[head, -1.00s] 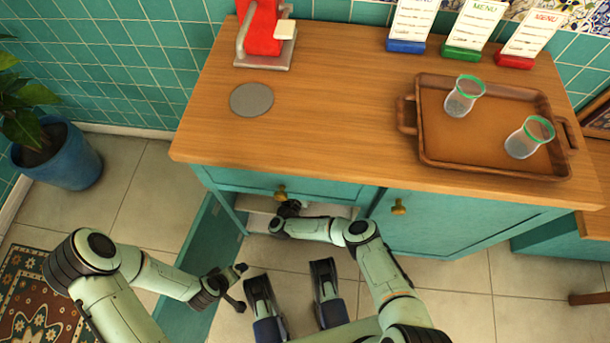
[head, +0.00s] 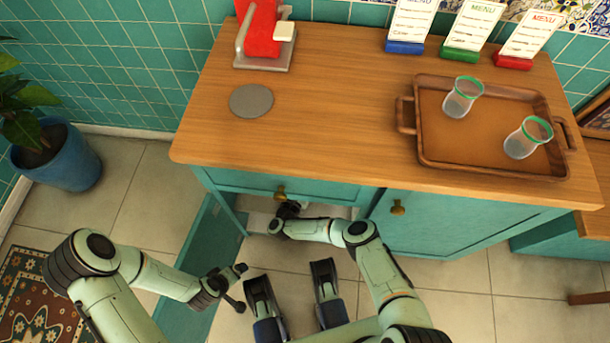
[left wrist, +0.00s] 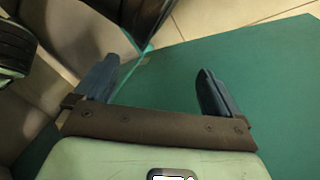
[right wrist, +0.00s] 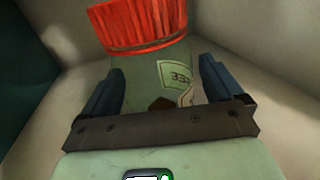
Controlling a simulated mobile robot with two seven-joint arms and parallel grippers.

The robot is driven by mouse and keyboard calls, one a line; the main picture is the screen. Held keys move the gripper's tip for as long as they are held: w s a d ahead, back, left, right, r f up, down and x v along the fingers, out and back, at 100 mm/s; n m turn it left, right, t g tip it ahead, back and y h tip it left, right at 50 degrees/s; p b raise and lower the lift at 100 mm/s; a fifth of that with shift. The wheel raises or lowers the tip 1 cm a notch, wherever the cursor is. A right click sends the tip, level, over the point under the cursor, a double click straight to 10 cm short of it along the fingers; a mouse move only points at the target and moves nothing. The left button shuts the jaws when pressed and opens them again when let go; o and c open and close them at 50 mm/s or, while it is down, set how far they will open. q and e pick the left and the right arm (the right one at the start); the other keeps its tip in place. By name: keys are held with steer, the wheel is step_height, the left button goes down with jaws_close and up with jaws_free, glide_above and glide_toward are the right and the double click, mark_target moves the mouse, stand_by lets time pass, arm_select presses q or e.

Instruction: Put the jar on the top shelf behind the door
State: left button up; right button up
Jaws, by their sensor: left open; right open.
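The jar (right wrist: 150,75) shows in the right wrist view, with a red ribbed lid (right wrist: 138,24), a greenish body and a pale label. My right gripper (right wrist: 163,86) is open, with one finger on each side of the jar's body; I cannot tell whether they touch it. In the head view my right gripper (head: 288,210) reaches into the cabinet under the counter, and the jar is hidden there. The teal cabinet door (head: 200,270) stands open at the left. My left gripper (head: 237,287) is open and empty beside it; the door also fills much of the left wrist view (left wrist: 270,90).
Pale cabinet walls (right wrist: 275,50) are close around the right gripper. A drawer (head: 240,183) and the wooden countertop (head: 330,100) lie above. A closed cabinet door (head: 450,225) is to the right. A tray (head: 480,165) with two glasses stands on top.

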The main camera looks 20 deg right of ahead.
arm_select(q)
steer(key=shift+s+d+r+g+p, duration=0.15)
steer(key=shift+s+d+r+p, duration=0.3)
steer(key=shift+s+r, duration=0.15)
steer(key=shift+s+d+r+g+p, duration=0.15)
steer(key=shift+s+d+r+p, duration=0.15)
steer(key=shift+s+r+p, duration=0.2)
arm_select(e)
steer(key=v, duration=1.1)
steer(key=shift+s+a, duration=0.2)
steer(key=shift+a, duration=0.05)
steer(key=shift+f, duration=0.1)
